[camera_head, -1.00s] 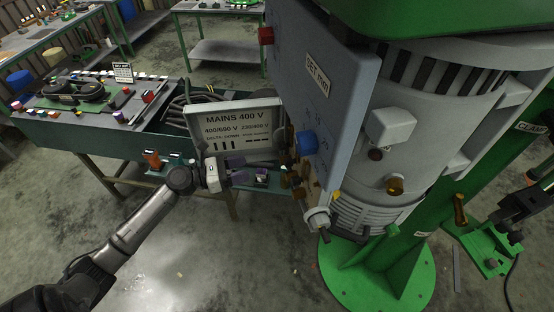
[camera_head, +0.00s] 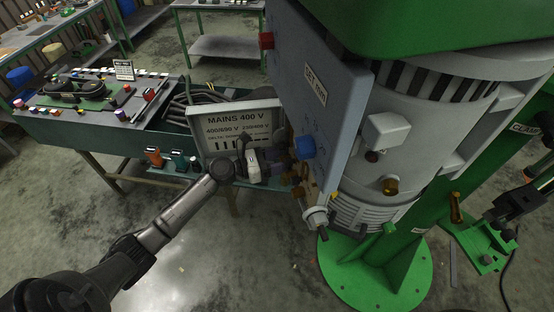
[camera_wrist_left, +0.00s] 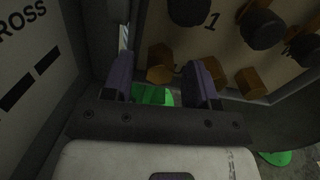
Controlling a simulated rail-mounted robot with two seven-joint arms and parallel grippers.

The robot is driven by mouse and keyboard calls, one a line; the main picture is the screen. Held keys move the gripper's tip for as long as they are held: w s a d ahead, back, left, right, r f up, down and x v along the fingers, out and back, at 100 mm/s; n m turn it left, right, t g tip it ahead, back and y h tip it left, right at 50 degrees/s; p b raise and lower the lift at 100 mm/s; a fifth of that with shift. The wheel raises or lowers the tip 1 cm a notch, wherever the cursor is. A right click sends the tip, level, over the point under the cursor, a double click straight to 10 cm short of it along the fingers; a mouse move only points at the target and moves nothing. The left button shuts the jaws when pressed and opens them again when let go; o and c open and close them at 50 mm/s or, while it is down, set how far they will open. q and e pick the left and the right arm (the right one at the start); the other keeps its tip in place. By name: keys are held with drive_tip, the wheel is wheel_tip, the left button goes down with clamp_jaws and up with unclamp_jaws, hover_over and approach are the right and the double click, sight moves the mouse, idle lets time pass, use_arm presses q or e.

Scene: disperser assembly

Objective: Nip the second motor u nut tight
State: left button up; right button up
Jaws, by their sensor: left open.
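The grey motor (camera_head: 385,150) stands at the right, with several brass terminal nuts on its terminal board. My left gripper (camera_head: 284,160) is at the left side of this board in the head view. It is open, with its purple fingers pointing at the terminals. In the left wrist view, a brass hex nut (camera_wrist_left: 160,65) sits ahead, between the lines of the open fingers (camera_wrist_left: 162,80). I see no contact with it. Other brass nuts (camera_wrist_left: 250,83) with dark caps sit to the right beside a "1" marking. I cannot tell which nut is the motor's second u nut.
A bench (camera_head: 90,130) with parts is at the left. A dark device (camera_head: 515,208) is at the right. Floor in front is clear.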

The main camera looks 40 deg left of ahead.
use_arm(q)
drive_tip(key=shift+c, duration=0.3)
drive_tip(key=c, duration=0.9)
drive_tip(key=shift+o, duration=0.2)
drive_tip(key=shift+m, duration=0.3)
drive_tip(key=shift+s+d+f+m+b, duration=0.1)
drive_tip(key=shift+f+m+b, duration=0.05)
drive_tip(key=shift+m+b, duration=5.05)
drive_tip(key=shift+d+f+m+b, duration=0.1)
drive_tip(key=shift+m+b, duration=3.7)
drive_tip(key=shift+m, duration=2.7)
